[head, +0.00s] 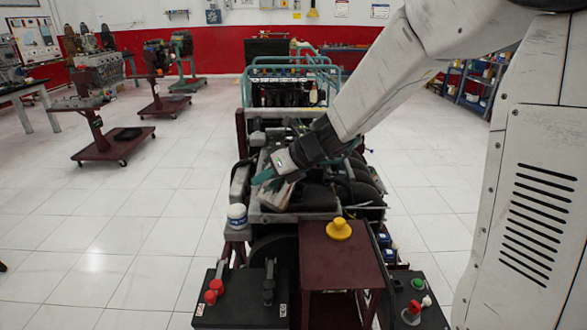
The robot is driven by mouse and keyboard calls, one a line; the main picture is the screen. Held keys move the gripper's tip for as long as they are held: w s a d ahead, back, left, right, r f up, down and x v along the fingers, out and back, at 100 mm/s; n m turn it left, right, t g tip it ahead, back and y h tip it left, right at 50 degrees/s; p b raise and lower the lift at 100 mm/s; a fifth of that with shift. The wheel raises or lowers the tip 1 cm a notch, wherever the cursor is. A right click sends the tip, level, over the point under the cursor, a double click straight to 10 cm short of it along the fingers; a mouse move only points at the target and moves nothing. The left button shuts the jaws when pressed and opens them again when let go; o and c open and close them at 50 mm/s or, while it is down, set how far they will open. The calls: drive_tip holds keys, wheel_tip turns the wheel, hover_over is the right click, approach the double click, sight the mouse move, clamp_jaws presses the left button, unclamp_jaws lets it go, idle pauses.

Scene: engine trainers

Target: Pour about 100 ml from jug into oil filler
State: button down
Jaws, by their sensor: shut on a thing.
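My gripper (268,178), with green fingers, is over the engine (312,198) in the middle of the view. It is shut on a pale, partly hidden thing (279,194), which seems to be the jug. The jug looks tilted, but its spout and contents cannot be made out. The oil filler cannot be made out; the gripper and the pale thing cover part of the engine top. A yellow cap-like piece (339,229) sits on a dark red stand top (345,262) in front of the engine.
Black boxes with red knobs (238,302) and levers flank the stand. Green tube rails (290,68) rise behind the engine. Other engine trainers (103,75) stand back left. The tiled floor (130,230) at left is clear.

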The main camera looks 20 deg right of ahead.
idle(0.7)
drive_tip(key=shift+s+a+f+n+h+p, duration=0.2)
drive_tip(key=shift+a+n+h+p, duration=0.15)
drive_tip(key=shift+h, duration=0.25)
drive_tip(key=shift+d+t, duration=0.1)
drive_tip(key=shift+t, duration=0.2)
